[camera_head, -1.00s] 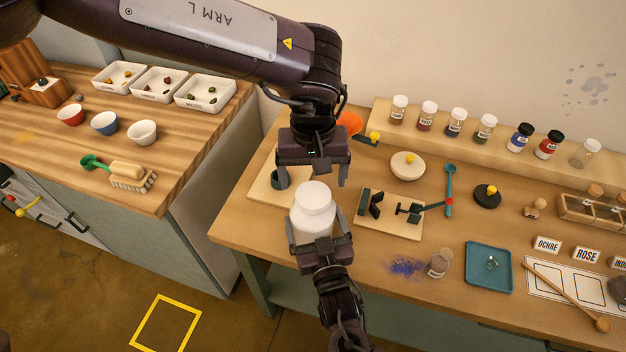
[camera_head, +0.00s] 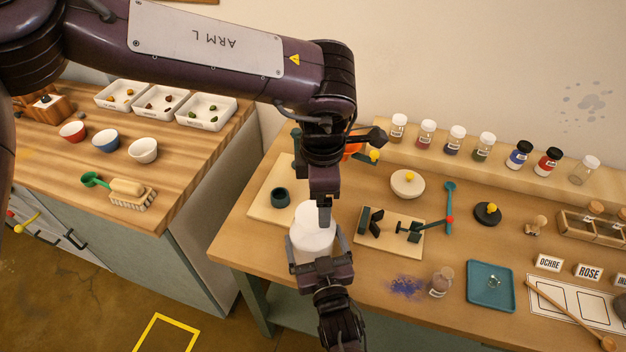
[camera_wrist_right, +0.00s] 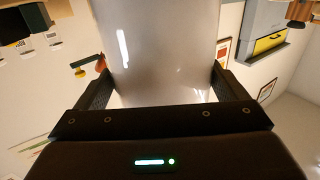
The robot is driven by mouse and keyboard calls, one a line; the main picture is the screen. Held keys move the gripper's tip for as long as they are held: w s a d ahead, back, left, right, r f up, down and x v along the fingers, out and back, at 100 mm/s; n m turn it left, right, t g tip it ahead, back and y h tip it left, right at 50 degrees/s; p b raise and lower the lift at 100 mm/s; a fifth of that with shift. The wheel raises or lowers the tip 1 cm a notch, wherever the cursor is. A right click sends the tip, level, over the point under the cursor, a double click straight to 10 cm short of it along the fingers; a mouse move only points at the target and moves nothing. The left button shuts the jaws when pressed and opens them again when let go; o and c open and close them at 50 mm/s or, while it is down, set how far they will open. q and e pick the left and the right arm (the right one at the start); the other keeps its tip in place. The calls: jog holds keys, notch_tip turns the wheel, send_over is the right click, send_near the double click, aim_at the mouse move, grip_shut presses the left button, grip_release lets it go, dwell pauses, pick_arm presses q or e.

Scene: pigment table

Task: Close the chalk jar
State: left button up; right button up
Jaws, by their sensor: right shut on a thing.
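The white chalk jar (camera_head: 311,239) is upright in the head view, held above the table's front left part. My right gripper (camera_head: 319,254) is shut on its body from the front. In the right wrist view the jar (camera_wrist_right: 165,50) fills the space between the fingers. A white round top, apparently the lid (camera_head: 307,213), shows on the jar. My left gripper (camera_head: 323,214) points down from above, with a finger in front of the lid's right side. It is seen nearly edge-on, so its opening and any contact with the lid are unclear.
Behind the jar lies a pale board (camera_head: 263,201) with a dark green cup (camera_head: 280,197). To the right are a board with black holders (camera_head: 382,244), a small brown jar (camera_head: 440,282) beside spilled blue powder (camera_head: 406,286), and a teal tray (camera_head: 489,304).

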pick_arm(q)
jog(key=n, duration=0.7)
jog(key=shift+d+r, duration=0.15)
jog(key=n, duration=0.7)
jog(key=shift+r, duration=0.2)
jog(key=n, duration=0.7)
jog(key=shift+r, duration=0.2)
jog(key=n, duration=0.7)
jog(key=shift+a+r, duration=0.2)
jog(key=shift+r, duration=0.05)
jog(key=n, duration=0.4)
jog(key=shift+w+a+r+n, duration=0.1)
jog(key=shift+a+r+n, duration=0.05)
jog(key=shift+n, duration=0.15)
jog(key=n, duration=0.4)
jog(key=shift+a+r+n, duration=0.15)
jog(key=shift+a+n, duration=0.05)
jog(key=shift+n, duration=0.1)
jog(key=n, duration=0.4)
jog(key=shift+a+r, duration=0.15)
jog(key=shift+a, duration=0.1)
jog(key=n, duration=0.4)
jog(key=shift+a+r, duration=0.1)
jog(key=shift+a, duration=0.15)
